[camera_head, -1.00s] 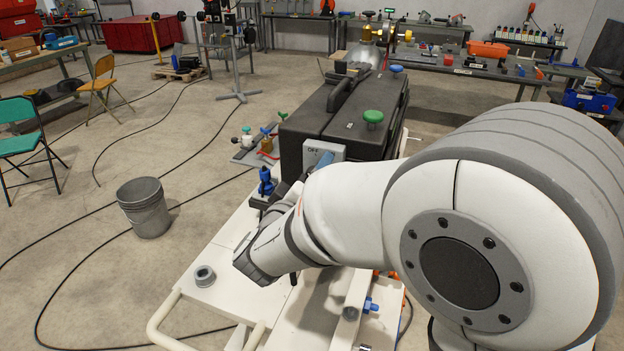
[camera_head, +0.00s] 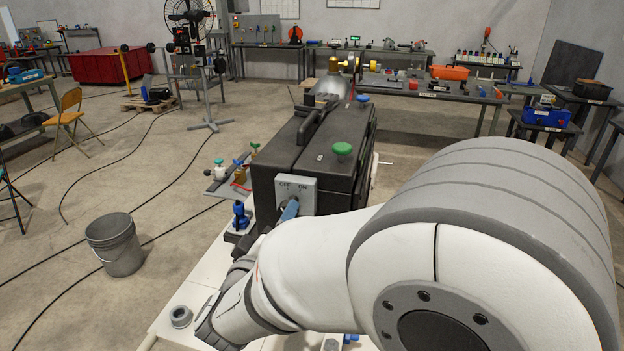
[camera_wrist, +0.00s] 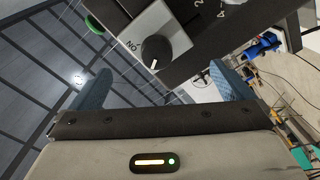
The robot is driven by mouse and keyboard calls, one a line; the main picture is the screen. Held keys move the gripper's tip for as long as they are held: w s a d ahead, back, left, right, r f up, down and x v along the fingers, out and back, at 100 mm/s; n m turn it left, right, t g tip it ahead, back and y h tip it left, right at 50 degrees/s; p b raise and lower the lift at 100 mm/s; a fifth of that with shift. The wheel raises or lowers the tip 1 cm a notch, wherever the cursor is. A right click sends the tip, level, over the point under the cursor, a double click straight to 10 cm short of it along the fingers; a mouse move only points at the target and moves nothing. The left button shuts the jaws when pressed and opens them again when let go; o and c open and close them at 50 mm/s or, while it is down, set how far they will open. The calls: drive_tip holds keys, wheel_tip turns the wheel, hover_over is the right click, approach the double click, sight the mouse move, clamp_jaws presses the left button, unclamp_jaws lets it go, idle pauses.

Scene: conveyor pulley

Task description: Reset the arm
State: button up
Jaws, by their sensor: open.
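My arm reaches forward over a white machine bed in the head view. A blue finger of my gripper (camera_head: 289,210) shows just in front of a grey switch box (camera_head: 297,188) marked OFF and ON; the rest of the gripper is hidden behind my arm. In the wrist view both blue fingers of my gripper (camera_wrist: 160,72) are spread wide with nothing between them. A black rotary knob (camera_wrist: 155,50) on the grey switch box lies ahead, between the fingers in the picture. I cannot tell whether a finger touches the box.
A black housing (camera_head: 275,172) with a green knob (camera_head: 342,149) stands behind the switch box. Blue fittings (camera_head: 241,216) sit left of it. A grey bucket (camera_head: 115,244) stands on the floor, with cables around it. Workbenches line the back; the floor at left is mostly open.

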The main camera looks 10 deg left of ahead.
drive_tip(key=w+d+f+m+g+y, duration=0.1)
drive_tip(key=w+d+m+g+y, duration=0.3)
drive_tip(key=d+g, duration=0.45)
drive_tip(key=s+d+f+m+g+h+b, duration=0.1)
drive_tip(key=s+d+f+m+g, duration=0.1)
drive_tip(key=s+d, duration=0.7)
drive_tip(key=s+d+f+m+g+h+b, duration=0.2)
drive_tip(key=s+d, duration=0.7)
drive_tip(key=d, duration=0.5)
drive_tip(key=shift+s+f+m+g, duration=0.2)
drive_tip(key=shift+f+m+g, duration=0.7)
drive_tip(key=shift+m, duration=0.5)
